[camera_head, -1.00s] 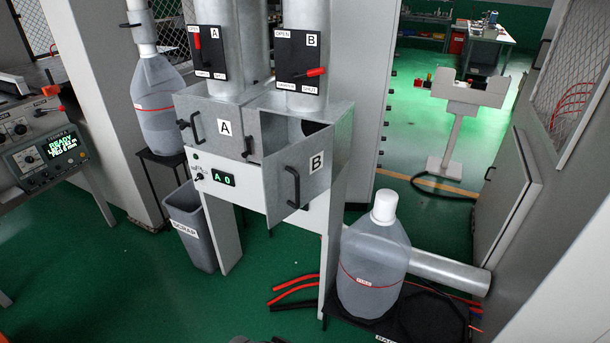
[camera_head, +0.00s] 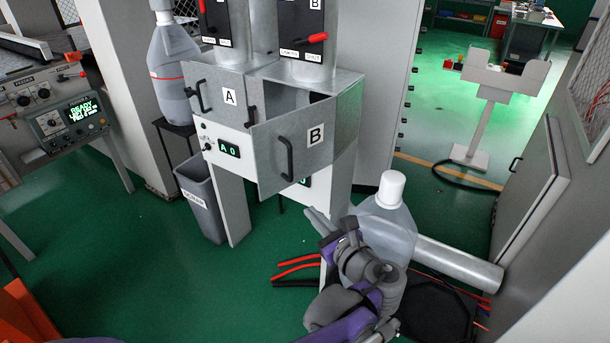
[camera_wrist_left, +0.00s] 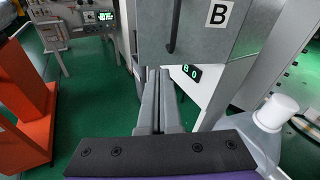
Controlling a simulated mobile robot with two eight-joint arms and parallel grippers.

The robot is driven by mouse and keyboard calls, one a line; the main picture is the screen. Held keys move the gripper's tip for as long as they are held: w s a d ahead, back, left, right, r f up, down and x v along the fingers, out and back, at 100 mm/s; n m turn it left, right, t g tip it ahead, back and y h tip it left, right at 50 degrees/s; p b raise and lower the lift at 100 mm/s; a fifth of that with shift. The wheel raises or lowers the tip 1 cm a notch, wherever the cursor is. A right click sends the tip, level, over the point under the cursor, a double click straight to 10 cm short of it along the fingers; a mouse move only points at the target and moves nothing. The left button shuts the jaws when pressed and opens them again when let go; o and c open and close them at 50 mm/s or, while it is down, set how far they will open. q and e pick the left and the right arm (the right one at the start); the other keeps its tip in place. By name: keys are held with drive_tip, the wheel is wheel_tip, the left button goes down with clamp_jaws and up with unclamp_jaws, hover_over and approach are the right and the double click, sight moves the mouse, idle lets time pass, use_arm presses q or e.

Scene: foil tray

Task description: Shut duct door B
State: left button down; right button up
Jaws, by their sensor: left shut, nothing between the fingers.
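Duct door B (camera_head: 270,150) is a grey metal panel with a "B" label and a black bar handle (camera_head: 287,157). It stands ajar, swung out on its handle side, with a dark gap above its top edge. My left gripper (camera_head: 312,217) is below and to the right of the door, apart from it, its fingers together and empty. In the left wrist view the fingers (camera_wrist_left: 157,80) point toward the area under door B (camera_wrist_left: 190,45), whose handle shows at the top. My right gripper is not in view.
Door A (camera_head: 215,92), left of door B, looks shut. A lever panel (camera_head: 300,30) is above B. A white-capped jug (camera_head: 392,215) and a duct pipe (camera_head: 460,265) are close to my left arm. A scrap bin (camera_head: 200,200) stands left. An orange stand (camera_wrist_left: 30,110) is at left.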

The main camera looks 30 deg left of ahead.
use_arm(q)
drive_tip(key=w+d+r+m+y, duration=0.1)
drive_tip(key=w+d+r+m, duration=0.1)
drive_tip(key=t+p, duration=0.1)
approach(291, 166)
drive_tip(key=x, duration=0.7)
drive_tip(key=shift+d, duration=0.1)
